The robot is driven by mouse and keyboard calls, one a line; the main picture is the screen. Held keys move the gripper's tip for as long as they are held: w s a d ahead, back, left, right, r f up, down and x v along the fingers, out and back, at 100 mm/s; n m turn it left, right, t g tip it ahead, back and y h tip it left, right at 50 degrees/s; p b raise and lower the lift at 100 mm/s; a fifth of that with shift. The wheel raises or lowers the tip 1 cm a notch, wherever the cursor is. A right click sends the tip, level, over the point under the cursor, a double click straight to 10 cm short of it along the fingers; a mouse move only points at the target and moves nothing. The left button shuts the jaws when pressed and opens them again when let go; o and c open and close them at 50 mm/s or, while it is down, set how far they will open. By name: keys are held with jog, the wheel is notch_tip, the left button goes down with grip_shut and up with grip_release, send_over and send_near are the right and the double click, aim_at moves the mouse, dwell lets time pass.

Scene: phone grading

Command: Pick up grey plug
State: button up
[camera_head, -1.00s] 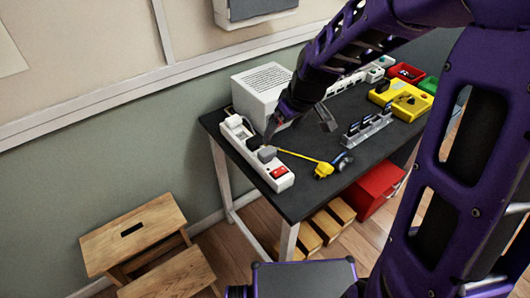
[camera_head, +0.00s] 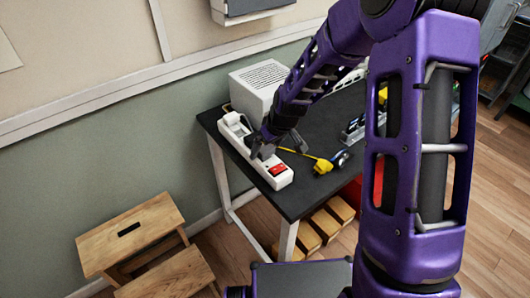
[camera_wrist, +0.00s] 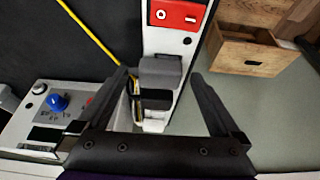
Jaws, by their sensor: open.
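The grey plug (camera_wrist: 160,72) sits on the white power strip (camera_wrist: 163,40), seen between the fingers of my gripper (camera_wrist: 160,74) in the wrist view. The gripper is open, with one finger on each side of the plug and a visible gap to each. In the head view my gripper (camera_head: 274,147) is low over the power strip (camera_head: 284,182), near its red switch (camera_head: 277,169). There the gripper largely hides the grey plug. How far the fingertips are above the strip is hard to tell.
A white plug (camera_head: 232,119) sits at the strip's far end. A white box (camera_head: 252,88) stands behind. A yellow cable and yellow-and-black tool (camera_head: 323,166) lie right of the strip on the dark table (camera_head: 290,204). A wooden step stool (camera_head: 130,232) stands at lower left.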

aim_at(267, 149)
jog(key=shift+f, duration=0.1)
jog(key=shift+c, duration=0.3)
grip_shut()
notch_tip(267, 149, up, 10)
jog(key=shift+p, duration=0.4)
dwell(0.4)
